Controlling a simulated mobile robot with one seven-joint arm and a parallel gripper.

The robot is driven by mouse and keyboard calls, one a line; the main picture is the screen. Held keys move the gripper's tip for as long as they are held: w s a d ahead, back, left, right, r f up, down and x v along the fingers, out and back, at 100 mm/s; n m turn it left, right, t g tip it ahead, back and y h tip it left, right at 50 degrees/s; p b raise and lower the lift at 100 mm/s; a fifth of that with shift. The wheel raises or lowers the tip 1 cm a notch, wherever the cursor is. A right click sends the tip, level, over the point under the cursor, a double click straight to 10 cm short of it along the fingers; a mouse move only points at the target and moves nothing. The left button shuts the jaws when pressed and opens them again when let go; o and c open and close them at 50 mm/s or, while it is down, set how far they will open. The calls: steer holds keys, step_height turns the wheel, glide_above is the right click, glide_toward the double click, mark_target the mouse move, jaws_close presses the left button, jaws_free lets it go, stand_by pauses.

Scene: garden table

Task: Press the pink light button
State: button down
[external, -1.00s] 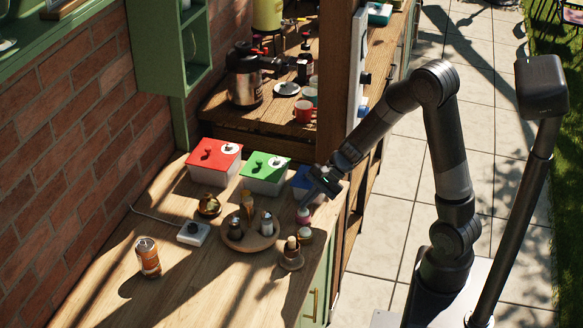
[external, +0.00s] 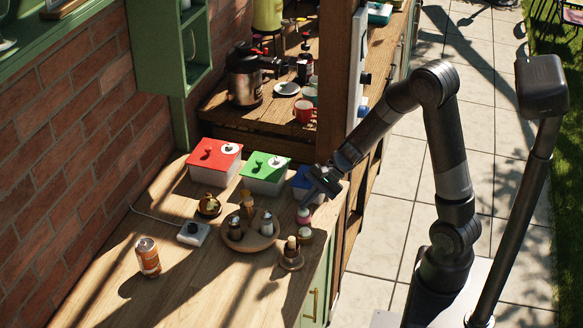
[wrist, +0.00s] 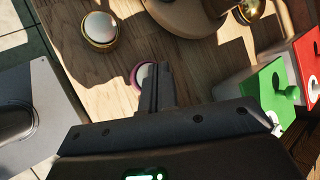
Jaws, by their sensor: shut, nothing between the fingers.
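The pink light button (external: 303,215) is a small round button with a pale dome and a pink rim, near the right edge of the wooden counter. In the wrist view the pink button (wrist: 140,76) is partly hidden behind my fingers. My gripper (external: 313,192) is shut and empty, just above and close to the button. In the wrist view my gripper (wrist: 156,75) overlaps the button's right side; I cannot tell whether it touches. A similar gold-rimmed button (external: 305,236) sits just in front, also in the wrist view (wrist: 98,29).
A round wooden tray (external: 266,243) with shakers stands left of the buttons. Lidded boxes, red (external: 215,154), green (external: 265,165) and blue (external: 300,182), stand behind. A small holder (external: 291,260) is nearer.

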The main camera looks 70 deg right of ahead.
steer(key=shift+f, duration=0.2)
stand_by(0.5)
steer(key=shift+f, duration=0.25)
steer(key=shift+r, duration=3.45)
